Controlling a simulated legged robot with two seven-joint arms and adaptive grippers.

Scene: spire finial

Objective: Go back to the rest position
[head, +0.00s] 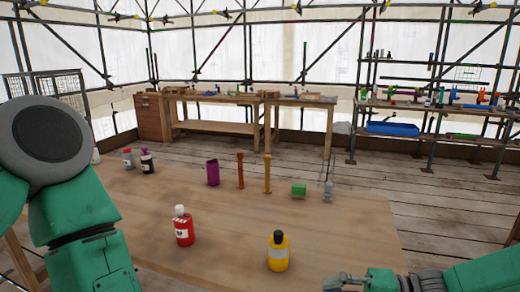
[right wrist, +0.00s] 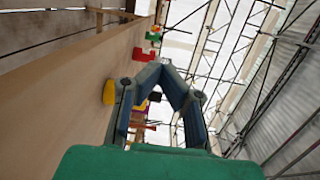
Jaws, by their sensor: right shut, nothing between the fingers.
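My right gripper (head: 346,283) shows at the bottom right edge of the head view, low and beside the table's front right corner. In the right wrist view its two dark fingers (right wrist: 166,64) meet at their tips, with nothing held between them. My left arm fills the left side of the head view; its gripper is outside the picture. The wooden table (head: 335,235) lies in front of me. A yellow bottle with a black cap (head: 278,252) stands near its front edge, the closest table object to my right gripper. A red bottle with a white cap (head: 183,227) stands left of it.
Along the table's far side stand a purple cup (head: 212,172), a brown post (head: 240,170), an ochre post (head: 267,173), a green block (head: 299,190) and a grey piece (head: 328,191). Workbenches and a shelf (head: 440,105) stand behind.

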